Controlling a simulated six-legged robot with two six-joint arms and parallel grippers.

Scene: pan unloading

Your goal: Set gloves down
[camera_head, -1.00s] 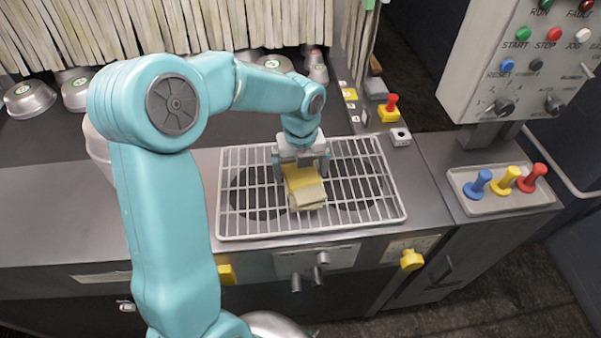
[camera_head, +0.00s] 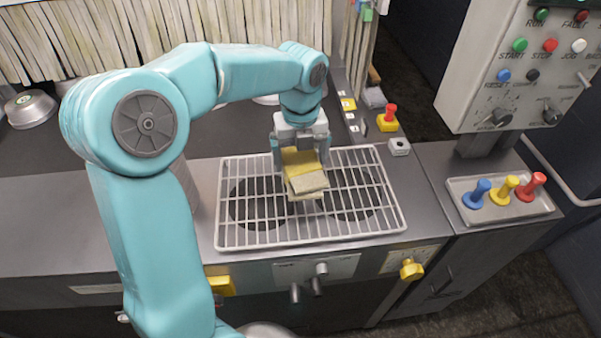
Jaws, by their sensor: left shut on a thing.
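The gloves (camera_head: 306,183), a folded yellow and beige bundle, hang from my left gripper (camera_head: 300,152). The gripper points down with its two fingers shut on the yellow upper part. The gloves are over the middle of the wire rack (camera_head: 229,240) and appear to be held a little above its bars. My left arm comes in from the left and arches over the counter. My right gripper is not in view.
A tray (camera_head: 520,207) with blue, yellow and red pegs lies to the right of the rack. A yellow-based red button (camera_head: 388,118) stands behind the rack. A control panel (camera_head: 520,70) is at upper right. Metal pans (camera_head: 30,108) sit under the hanging strips.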

